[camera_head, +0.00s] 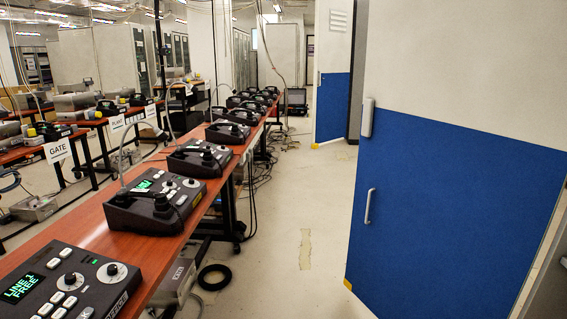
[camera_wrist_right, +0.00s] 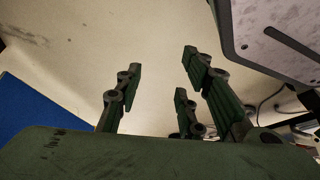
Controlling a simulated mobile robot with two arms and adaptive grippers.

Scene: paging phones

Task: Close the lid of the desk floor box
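A grey metal box (camera_head: 174,284) sits on the floor under the near end of the long desk in the head view. The desk partly covers it, and I cannot tell how its lid stands. My right gripper (camera_wrist_right: 158,82) shows in the right wrist view with its green-padded fingers spread apart and nothing between them. Pale floor lies beyond the fingers. A grey panel with a dark slot (camera_wrist_right: 270,38) fills the upper right of that view, apart from the fingers; I cannot tell what it belongs to. Neither gripper shows in the head view.
The red-brown desk (camera_head: 91,233) carries a row of paging phones (camera_head: 153,200). A black ring (camera_head: 214,277) and cables lie on the floor beside it. A blue-and-white door (camera_head: 440,220) stands at the right. The aisle floor (camera_head: 285,225) between is mostly clear.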

